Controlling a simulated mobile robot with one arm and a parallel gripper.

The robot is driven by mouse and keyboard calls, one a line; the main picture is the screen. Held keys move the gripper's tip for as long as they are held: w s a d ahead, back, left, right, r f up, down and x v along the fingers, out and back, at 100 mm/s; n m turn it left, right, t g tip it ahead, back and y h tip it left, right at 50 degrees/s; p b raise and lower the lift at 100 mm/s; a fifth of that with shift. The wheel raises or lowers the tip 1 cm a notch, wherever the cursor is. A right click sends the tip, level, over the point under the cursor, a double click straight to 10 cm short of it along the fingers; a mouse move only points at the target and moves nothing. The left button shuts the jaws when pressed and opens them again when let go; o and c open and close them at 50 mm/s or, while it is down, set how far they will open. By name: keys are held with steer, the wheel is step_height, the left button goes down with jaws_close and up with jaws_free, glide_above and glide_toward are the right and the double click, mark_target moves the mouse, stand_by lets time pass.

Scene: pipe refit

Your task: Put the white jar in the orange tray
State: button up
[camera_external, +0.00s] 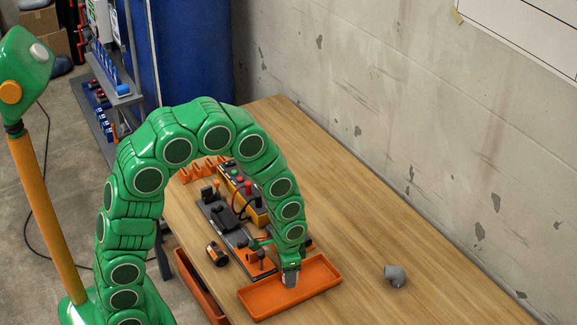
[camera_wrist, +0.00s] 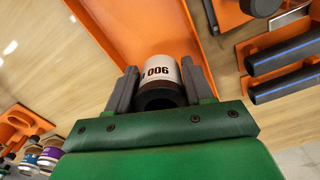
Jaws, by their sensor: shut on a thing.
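In the wrist view my gripper (camera_wrist: 160,85) is shut on the white jar (camera_wrist: 158,68), which has dark markings on a white band and a dark round end facing the camera. The orange tray (camera_wrist: 130,22) shows beyond the jar, its floor and wall behind it. In the external view the jar is mostly hidden by the fingers. I cannot tell whether the jar touches the tray floor.
A grey pipe elbow (camera_external: 395,275) lies right of the tray. A black-and-orange cylinder (camera_external: 217,254) and a control box with buttons (camera_external: 245,193) stand left of and behind it. Dark tubes (camera_wrist: 285,85) lie beside the tray in the wrist view.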

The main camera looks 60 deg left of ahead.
steer(key=shift+f, duration=2.05)
steer(key=shift+f, duration=0.1)
steer(key=o, duration=1.1)
steer(key=shift+c, duration=0.2)
step_height(320, 180, up, 11)
steer(key=s+a+r+n, duration=0.1)
steer(key=s+r, duration=0.4)
steer(key=s, duration=0.4)
steer(key=s+a+r+n+g, duration=0.1)
steer(key=s+r, duration=0.5)
steer(key=s, duration=0.4)
steer(key=s+a+r+n, duration=0.1)
steer(key=s+a+r, duration=0.1)
steer(key=s+r, duration=0.3)
steer(key=shift+s+r+n+g, duration=0.3)
steer(key=shift+s+r+g, duration=0.1)
steer(key=shift+s, duration=1.85)
